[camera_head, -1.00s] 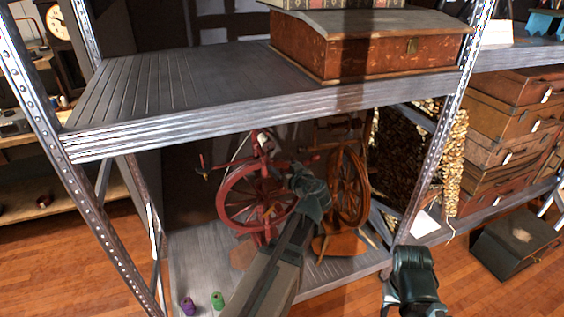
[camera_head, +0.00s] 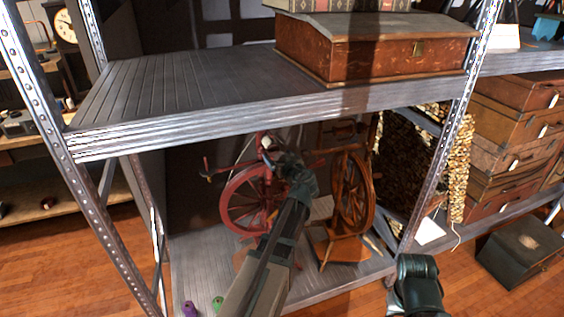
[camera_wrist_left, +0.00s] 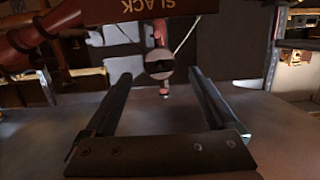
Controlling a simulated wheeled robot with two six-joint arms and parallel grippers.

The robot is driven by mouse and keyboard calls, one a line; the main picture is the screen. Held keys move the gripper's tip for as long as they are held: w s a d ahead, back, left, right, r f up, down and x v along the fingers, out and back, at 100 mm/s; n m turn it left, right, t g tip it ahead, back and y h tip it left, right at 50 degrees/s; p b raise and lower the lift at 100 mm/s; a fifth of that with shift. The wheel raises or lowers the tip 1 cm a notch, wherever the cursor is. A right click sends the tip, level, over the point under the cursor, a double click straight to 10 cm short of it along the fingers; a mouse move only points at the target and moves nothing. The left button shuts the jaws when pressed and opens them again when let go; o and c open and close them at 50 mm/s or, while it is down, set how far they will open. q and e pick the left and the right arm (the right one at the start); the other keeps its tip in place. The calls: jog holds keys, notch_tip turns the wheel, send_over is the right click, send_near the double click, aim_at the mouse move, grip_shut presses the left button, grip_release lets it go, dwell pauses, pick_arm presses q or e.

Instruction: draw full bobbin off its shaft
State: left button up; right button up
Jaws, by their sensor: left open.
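A red spinning wheel (camera_head: 240,200) stands on the lower shelf, with its upper parts (camera_head: 264,141) under the upper shelf. My left gripper (camera_wrist_left: 159,76) is open and empty. Its arm (camera_head: 265,255) reaches up in front of this wheel in the head view, and its fingertips are hard to make out there. In the left wrist view a small dark round part with a pale band (camera_wrist_left: 159,63) sits ahead, between the lines of the two fingers. I cannot tell whether this is the bobbin's end. A red bar marked "SLACK" (camera_wrist_left: 125,18) crosses above, upside down. No contact shows.
A brown spinning wheel (camera_head: 352,200) stands just right of my left arm. The upper shelf (camera_head: 190,120) and metal posts (camera_head: 450,130) frame the space. Purple (camera_head: 189,309) and green (camera_head: 218,303) spools stand at the front left. My right arm (camera_head: 417,285) shows at the lower right.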

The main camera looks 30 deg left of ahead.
aim_at(274, 151)
pick_arm(q)
jog(key=shift+b+x, duration=0.35)
jog(key=shift+x, duration=1.95)
jog(key=c, duration=1)
jog(key=shift+o, duration=0.2)
jog(key=shift+d, duration=0.1)
jog(key=f+v, duration=0.2)
jog(key=v, duration=1)
jog(key=shift+s+d, duration=0.2)
jog(key=shift+s, duration=0.1)
jog(key=shift+f, duration=0.1)
